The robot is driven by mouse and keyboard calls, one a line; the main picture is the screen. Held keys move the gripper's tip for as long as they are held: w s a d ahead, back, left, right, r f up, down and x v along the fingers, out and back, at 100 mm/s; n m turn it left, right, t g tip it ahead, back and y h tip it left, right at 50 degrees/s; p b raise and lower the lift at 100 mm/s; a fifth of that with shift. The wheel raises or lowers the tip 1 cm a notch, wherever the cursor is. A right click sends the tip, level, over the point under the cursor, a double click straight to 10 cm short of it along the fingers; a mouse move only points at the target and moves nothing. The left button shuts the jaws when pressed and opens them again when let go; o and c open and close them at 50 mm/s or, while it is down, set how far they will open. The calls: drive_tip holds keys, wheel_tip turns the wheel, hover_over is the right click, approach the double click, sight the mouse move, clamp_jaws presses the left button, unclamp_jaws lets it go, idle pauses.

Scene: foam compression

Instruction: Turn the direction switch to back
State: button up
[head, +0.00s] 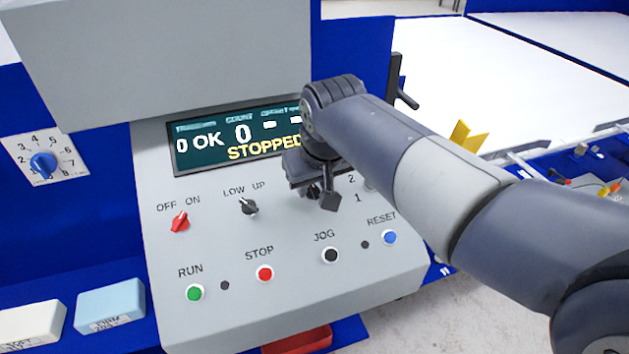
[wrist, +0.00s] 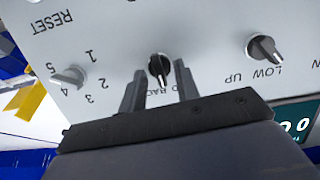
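The direction switch is a small black rotary knob with a pale pointer line. In the wrist view the direction switch (wrist: 160,66) sits between the tips of my gripper (wrist: 162,78). The fingers are apart, one on each side of the knob, with gaps visible. In the head view my gripper (head: 318,192) is over the panel below the display, and it and my arm hide most of the switch.
The grey control panel (head: 225,245) carries the red OFF/ON switch (head: 180,222), the LOW/UP switch (head: 248,206), and the RUN (head: 195,293), STOP (head: 265,273), JOG (head: 330,255) and RESET (head: 390,237) buttons. The numbered selector (wrist: 70,77) is left of my fingers in the wrist view. The display (head: 235,135) reads STOPPED.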

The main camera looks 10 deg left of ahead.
drive_tip(key=shift+c, duration=0.5)
clamp_jaws()
drive_tip(key=shift+d+m, duration=0.1)
drive_tip(key=shift+m, duration=0.2)
drive_tip(key=m, duration=0.4)
drive_tip(key=shift+d+f+y, duration=0.1)
drive_tip(key=shift+y, duration=0.3)
drive_tip(key=shift+d+m+y, duration=0.1)
drive_tip(key=shift+m+y, duration=0.2)
drive_tip(key=shift+m, duration=1.5)
drive_tip(key=shift+f, duration=0.1)
